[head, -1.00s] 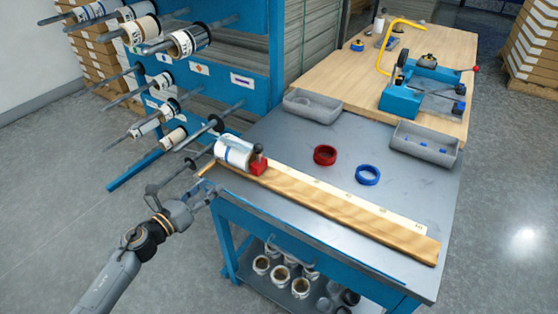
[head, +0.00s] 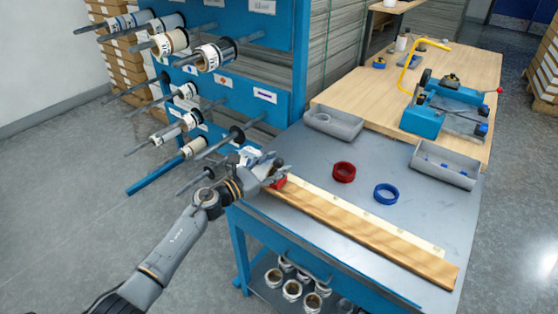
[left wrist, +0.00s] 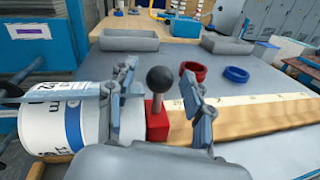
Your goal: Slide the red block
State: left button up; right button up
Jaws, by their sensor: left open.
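The red block (head: 279,183) with a black ball knob (left wrist: 161,80) sits at the left end of the wooden rail (head: 365,234) with its pale ruler strip. It also shows in the left wrist view (left wrist: 157,121). My left gripper (head: 272,170) is open over it. In the left wrist view its fingers (left wrist: 160,92) stand apart on either side of the knob and stem. A white roll with a blue band (left wrist: 50,128) lies just left of the block; in the head view my gripper mostly hides it. My right gripper is in neither view.
A red ring (head: 344,172) and a blue ring (head: 386,194) lie on the grey table behind the rail. Two grey bins (head: 333,124) stand farther back. A blue rack with rolls on rods (head: 215,56) is at the left. The rail right of the block is clear.

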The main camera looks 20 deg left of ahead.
pick_arm(q)
jog(key=shift+w+d, duration=0.4)
jog(key=shift+w, duration=0.15)
grip_shut()
jog(key=shift+d, duration=0.1)
